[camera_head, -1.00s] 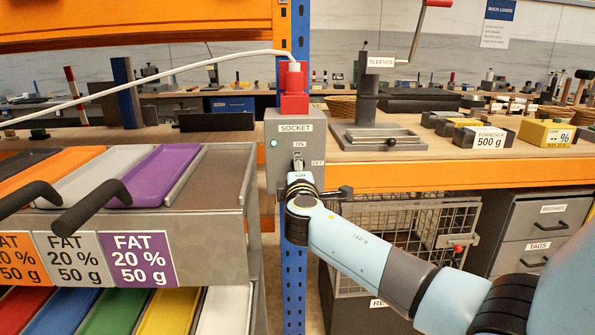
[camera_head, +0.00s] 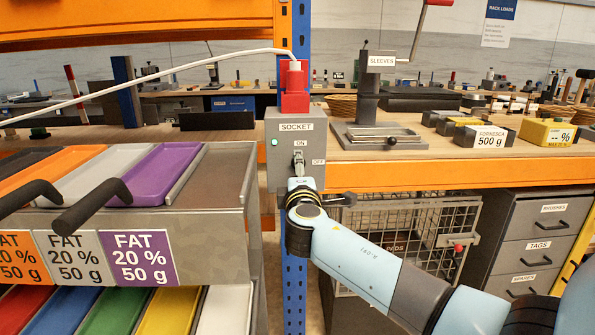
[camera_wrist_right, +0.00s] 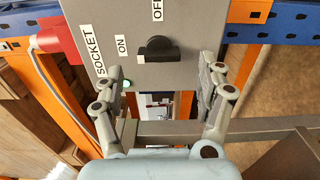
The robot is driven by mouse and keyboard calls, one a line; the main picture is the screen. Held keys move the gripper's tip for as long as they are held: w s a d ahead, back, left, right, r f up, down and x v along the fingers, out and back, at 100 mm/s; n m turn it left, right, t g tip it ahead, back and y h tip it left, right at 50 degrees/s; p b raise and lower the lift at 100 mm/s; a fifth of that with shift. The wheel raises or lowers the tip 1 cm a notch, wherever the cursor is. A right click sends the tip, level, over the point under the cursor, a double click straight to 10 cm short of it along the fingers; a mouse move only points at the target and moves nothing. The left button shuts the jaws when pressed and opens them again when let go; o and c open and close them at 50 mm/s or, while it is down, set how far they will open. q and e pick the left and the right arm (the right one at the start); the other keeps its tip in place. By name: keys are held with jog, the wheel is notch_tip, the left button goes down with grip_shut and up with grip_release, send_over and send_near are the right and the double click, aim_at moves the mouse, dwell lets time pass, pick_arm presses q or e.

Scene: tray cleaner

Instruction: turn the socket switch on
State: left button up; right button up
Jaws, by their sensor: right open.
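The grey socket box (camera_head: 284,178) is fixed to the blue post, with its labels SOCKET, ON above the switch and OFF to the right. The switch (camera_head: 299,160) stands upright, its handle towards ON. In the right wrist view the black switch knob (camera_wrist_right: 155,48) lies along the direction of the ON label. A green lamp (camera_head: 274,143) shows on the box. My right gripper (camera_wrist_right: 165,78) is open and empty, its fingers spread on either side just short of the knob and apart from it. In the head view my right wrist hides the gripper's fingers. My left gripper is out of view.
A red plug (camera_head: 294,92) with a white cable sits on top of the box. A tray rack (camera_head: 225,195) with black handles stands close on the left. A wire basket (camera_head: 430,225) and grey drawers (camera_head: 540,225) are to the right, below the orange shelf edge.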

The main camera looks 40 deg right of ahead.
jog(key=v, duration=0.9)
jog(key=s+a+f+g+y+b, duration=0.15)
jog(key=s+f, duration=0.35)
jog(key=f, duration=0.7)
jog(key=s+f+g+y+b, duration=0.1)
jog(key=s+f+g+y, duration=0.3)
jog(key=f, duration=0.8)
jog(key=s+a+f+g+b, duration=0.1)
jog(key=s+f, duration=0.5)
jog(key=f, duration=0.5)
jog(key=s+a+f+m+g+y, duration=0.1)
jog(key=s+a+f+m+g, duration=0.1)
jog(key=s+f, duration=0.4)
jog(key=s+a+f+m+g+y+b, duration=0.1)
jog(key=s+f, duration=0.6)
jog(key=s, duration=0.8)
jog(key=s+a+f+m+g+y, duration=0.3)
jog(key=s+f+m, duration=0.3)
jog(key=s, duration=0.4)
jog(key=shift+s+a+f+m, duration=0.2)
jog(key=shift+a+f+m, duration=0.2)
jog(key=shift+a+f, duration=0.35)
jog(key=shift+g, duration=0.25)
